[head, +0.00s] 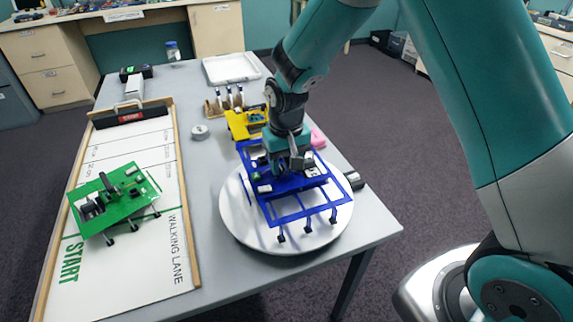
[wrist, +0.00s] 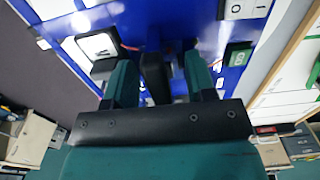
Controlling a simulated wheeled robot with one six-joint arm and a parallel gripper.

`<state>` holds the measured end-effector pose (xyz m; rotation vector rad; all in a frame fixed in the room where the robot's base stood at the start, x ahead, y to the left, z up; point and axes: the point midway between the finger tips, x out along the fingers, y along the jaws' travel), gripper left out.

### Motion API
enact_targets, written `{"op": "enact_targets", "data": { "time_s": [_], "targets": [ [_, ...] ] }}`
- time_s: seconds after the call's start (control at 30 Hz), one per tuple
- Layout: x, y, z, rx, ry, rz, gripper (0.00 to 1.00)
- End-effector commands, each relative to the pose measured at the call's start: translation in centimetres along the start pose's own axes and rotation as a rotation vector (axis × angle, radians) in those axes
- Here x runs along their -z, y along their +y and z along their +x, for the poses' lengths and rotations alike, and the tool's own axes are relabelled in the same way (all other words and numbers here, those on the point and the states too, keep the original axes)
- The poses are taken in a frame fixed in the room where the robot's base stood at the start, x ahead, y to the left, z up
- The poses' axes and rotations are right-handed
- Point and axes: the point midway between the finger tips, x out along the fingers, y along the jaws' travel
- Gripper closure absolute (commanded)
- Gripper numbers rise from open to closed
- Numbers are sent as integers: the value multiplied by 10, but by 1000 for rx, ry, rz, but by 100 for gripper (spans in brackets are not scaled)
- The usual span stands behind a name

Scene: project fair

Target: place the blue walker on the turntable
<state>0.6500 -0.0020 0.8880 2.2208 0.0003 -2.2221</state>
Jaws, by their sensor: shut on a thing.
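The blue walker (head: 292,203) is over the white round turntable (head: 240,222), roughly level, with its front legs inside the disc's near edge. I cannot tell whether its feet touch the disc. My gripper (head: 290,162) is shut on the blue walker from above, near its middle. In the wrist view, my gripper's fingers (wrist: 160,85) close around a dark upright part on the walker's blue deck (wrist: 185,15). The walker's far legs are hidden by its body and my arm.
A green walker (head: 115,200) stands on the walking lane board (head: 150,255) at the left. A yellow walker (head: 240,124) is just behind the turntable. A pink block (head: 318,138) and a dark cylinder (head: 355,180) are near the right table edge. A white tray (head: 232,68) lies at the back.

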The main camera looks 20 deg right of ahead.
Motion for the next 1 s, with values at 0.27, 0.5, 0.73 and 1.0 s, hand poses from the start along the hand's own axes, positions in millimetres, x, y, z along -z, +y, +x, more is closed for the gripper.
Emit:
{"op": "enact_targets", "data": {
  "time_s": [0.27, 0.5, 0.73, 1.0],
  "targets": [
    [0, 0, 10, 1, 3, 0, 78],
    [0, 0, 13, 0, 1, 0, 40],
    [0, 0, 13, 0, 0, 0, 24],
    [1, 0, 0, 1, 4, 0, 24]
  ]
}}
